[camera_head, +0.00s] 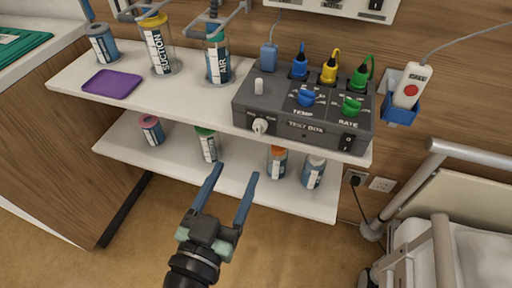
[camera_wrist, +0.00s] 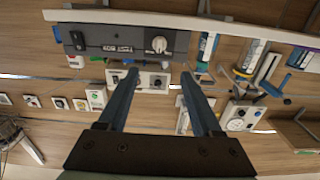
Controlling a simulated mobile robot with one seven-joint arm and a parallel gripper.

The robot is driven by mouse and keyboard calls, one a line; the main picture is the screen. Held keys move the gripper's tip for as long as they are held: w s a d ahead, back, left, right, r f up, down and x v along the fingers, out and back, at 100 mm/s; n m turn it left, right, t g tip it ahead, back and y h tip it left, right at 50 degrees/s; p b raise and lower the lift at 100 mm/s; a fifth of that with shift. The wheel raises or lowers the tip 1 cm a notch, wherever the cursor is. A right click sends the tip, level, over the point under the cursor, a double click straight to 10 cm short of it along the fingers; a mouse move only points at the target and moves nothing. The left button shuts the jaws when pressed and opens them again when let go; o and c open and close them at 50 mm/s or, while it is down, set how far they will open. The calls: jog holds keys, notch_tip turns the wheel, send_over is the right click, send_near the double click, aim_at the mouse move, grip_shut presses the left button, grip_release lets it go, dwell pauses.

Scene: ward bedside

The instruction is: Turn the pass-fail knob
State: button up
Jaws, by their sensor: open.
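The grey test box (camera_head: 305,108) stands at the right end of the upper shelf. A round pale knob (camera_head: 260,126) sits low on the left of its front face, with small labels beside it too small to read; I take it for the pass-fail knob. In the wrist view, which looks upside down, the knob (camera_wrist: 158,44) shows on the dark box front (camera_wrist: 110,40), beyond my fingertips. My gripper (camera_head: 234,172) is open and empty, in front of and below the box, apart from the knob. It also shows open in the wrist view (camera_wrist: 159,74).
The box top carries a blue TEMP knob (camera_head: 307,97), a green RATE knob (camera_head: 351,106) and a white peg (camera_head: 259,86). Several canisters stand on the lower shelf (camera_head: 235,178). A bed rail (camera_head: 440,190) is at right. Space before the shelf is free.

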aim_at(257, 133)
jog(key=x, duration=0.4)
jog(key=f+p+x, duration=0.1)
jog(key=x, duration=0.3)
jog(key=p+x, duration=0.1)
jog(key=x, duration=0.3)
jog(key=shift+d+f, duration=0.1)
jog(key=shift+f, duration=0.05)
grip_shut()
